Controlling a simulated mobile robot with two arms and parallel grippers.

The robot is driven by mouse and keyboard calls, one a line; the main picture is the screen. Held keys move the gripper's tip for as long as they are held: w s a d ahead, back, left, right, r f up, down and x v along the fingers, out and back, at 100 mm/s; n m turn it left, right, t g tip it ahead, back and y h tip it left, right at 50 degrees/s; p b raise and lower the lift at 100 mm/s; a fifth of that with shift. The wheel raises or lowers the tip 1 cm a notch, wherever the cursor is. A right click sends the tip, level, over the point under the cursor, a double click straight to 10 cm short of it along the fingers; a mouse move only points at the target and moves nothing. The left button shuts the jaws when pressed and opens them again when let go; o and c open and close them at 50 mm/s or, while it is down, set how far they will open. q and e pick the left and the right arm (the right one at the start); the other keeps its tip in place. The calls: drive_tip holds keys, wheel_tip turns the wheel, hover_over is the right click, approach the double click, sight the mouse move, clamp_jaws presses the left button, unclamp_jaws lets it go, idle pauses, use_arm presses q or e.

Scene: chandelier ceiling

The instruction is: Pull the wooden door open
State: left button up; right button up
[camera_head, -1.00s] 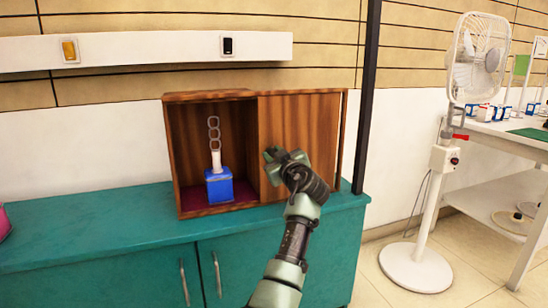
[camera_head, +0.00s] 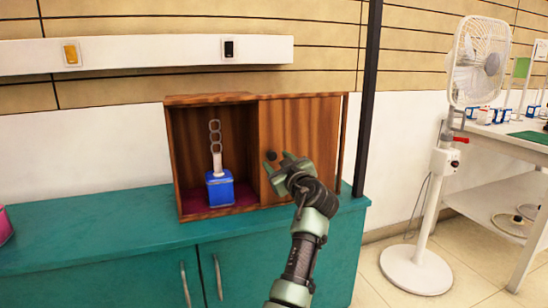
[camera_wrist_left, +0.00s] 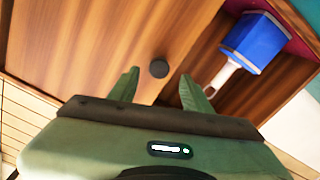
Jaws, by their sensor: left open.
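The wooden door (camera_head: 305,130) covers the right half of a small wooden cabinet (camera_head: 212,99) in the head view; the left half is open. A dark round knob (camera_head: 271,156) sits near the door's left edge. My left gripper (camera_head: 276,162) is open and empty in front of the door, just below the knob. In the left wrist view the knob (camera_wrist_left: 159,68) lies ahead of and between the two spread fingers (camera_wrist_left: 160,86), apart from them. The door (camera_wrist_left: 100,45) fills much of that view. My right gripper is in neither view.
A blue block with a pale stem and rings (camera_head: 220,188) stands in the cabinet's open left half. The cabinet rests on a teal counter (camera_head: 110,222). A dark post (camera_head: 368,90) rises right of the cabinet, and a white fan (camera_head: 420,265) stands further right.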

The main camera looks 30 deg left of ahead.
use_arm(q)
drive_tip(key=v, duration=0.4)
drive_tip(key=shift+p, duration=0.3)
